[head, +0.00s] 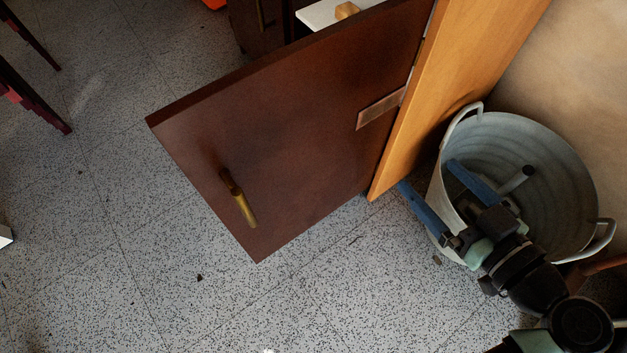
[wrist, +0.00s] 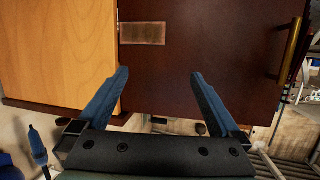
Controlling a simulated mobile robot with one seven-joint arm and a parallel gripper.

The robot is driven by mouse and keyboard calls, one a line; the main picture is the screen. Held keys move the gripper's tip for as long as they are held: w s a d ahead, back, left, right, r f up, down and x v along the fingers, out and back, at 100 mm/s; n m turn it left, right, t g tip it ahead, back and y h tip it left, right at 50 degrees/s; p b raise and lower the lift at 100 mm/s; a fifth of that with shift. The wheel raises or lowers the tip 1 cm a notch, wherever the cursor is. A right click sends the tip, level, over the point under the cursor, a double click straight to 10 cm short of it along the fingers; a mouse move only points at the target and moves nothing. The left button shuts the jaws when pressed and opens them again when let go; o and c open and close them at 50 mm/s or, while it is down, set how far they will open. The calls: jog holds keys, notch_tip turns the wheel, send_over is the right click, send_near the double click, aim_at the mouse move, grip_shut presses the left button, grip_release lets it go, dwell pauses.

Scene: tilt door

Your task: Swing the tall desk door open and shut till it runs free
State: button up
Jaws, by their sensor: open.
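The tall desk door (head: 290,130) is a dark brown panel standing wide open, hinged at its right edge in the head view to the orange wood side panel (head: 450,90). A brass handle (head: 238,198) sits near its free edge; it also shows at the right of the wrist view (wrist: 289,50). A metal plate (head: 381,108) is near the hinge side. My gripper (head: 427,187) is open and empty, to the right of the side panel in the head view. In the wrist view, the door (wrist: 215,60) and side panel (wrist: 60,50) lie beyond its blue fingers (wrist: 160,75).
A grey metal tub (head: 570,150) stands beside the side panel, with my gripper over its near rim. A white surface (head: 325,12) and dark furniture are behind the door. The speckled floor (head: 130,240) before the door is mostly clear.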

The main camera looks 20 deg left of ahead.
jog(key=s+f+n+y+b, duration=0.1)
jog(key=s+f+y+b, duration=0.1)
jog(key=s+f+b, duration=0.45)
jog(key=s+f+n+y+b, duration=0.2)
jog(key=s+f+y+b, duration=0.15)
jog(key=f, duration=0.55)
jog(key=p+x, duration=0.1)
jog(key=x, duration=0.8)
jog(key=shift+w+f+h+p, duration=0.2)
jog(key=shift+w+h+p, duration=0.15)
jog(key=shift+h, duration=0.1)
